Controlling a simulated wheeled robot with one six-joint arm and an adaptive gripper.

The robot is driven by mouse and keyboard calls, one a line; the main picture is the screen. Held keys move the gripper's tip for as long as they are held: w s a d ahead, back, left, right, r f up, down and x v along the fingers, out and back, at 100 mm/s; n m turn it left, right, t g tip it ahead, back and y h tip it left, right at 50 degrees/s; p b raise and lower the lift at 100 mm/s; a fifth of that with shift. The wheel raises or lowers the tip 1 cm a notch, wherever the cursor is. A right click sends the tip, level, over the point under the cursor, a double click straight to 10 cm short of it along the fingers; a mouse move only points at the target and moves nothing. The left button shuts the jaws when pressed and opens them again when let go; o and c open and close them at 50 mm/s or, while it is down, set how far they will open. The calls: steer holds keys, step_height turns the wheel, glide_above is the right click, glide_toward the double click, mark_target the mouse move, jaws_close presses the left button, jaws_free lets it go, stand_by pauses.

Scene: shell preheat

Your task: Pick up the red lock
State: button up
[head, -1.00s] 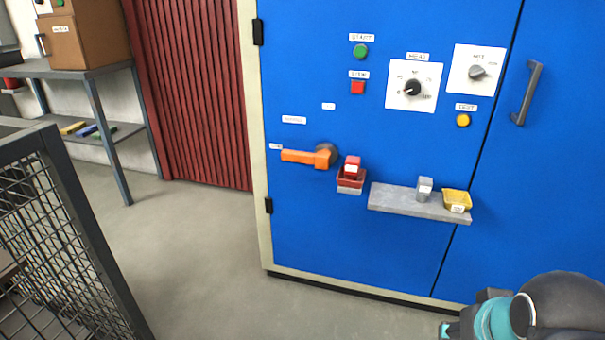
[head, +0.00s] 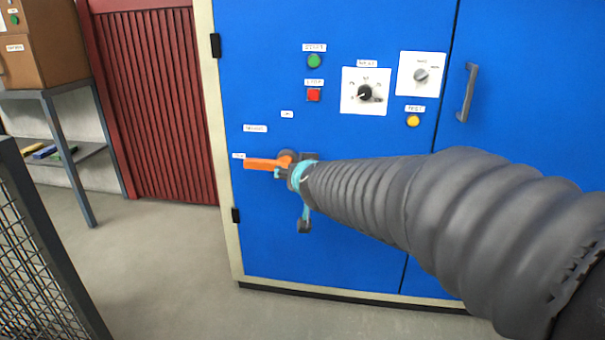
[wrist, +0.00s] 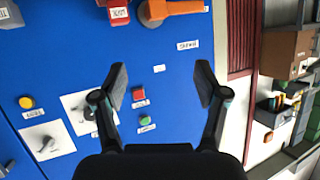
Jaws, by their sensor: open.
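The red lock (wrist: 119,18), with a white label, is at the top edge of the wrist view, partly cut off. In the head view my arm hides it and its small holder. My gripper (wrist: 160,77) is open and empty in front of the blue cabinet door. In the wrist view the lock lies above the fingers, nearer the left fingertip and apart from it. In the head view my gripper (head: 299,195) is just below and right of the orange handle.
The orange handle (head: 266,164) juts out close beside my gripper; it also shows in the wrist view (wrist: 172,9). The blue cabinet (head: 300,262) carries a green button (head: 314,61), a red button (head: 313,95) and dials. A mesh cage (head: 40,270) stands at left, with open floor between.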

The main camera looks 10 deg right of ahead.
steer(key=w+d+f+m+h, duration=0.1)
steer(key=w+d+f+h, duration=0.1)
steer(key=w, duration=0.5)
steer(key=w+d+f+m+h+b, duration=0.1)
steer(key=w+d+f+h, duration=0.1)
steer(key=w, duration=0.5)
steer(key=w+d+f+m+h+b, duration=0.1)
steer(key=w+d+f, duration=0.2)
steer(key=w+f, duration=0.2)
steer(key=shift+w+d+h, duration=0.2)
steer(key=shift+w+h, duration=0.2)
steer(key=shift+w, duration=0.75)
steer(key=shift+r, duration=0.1)
steer(key=c, duration=1.3)
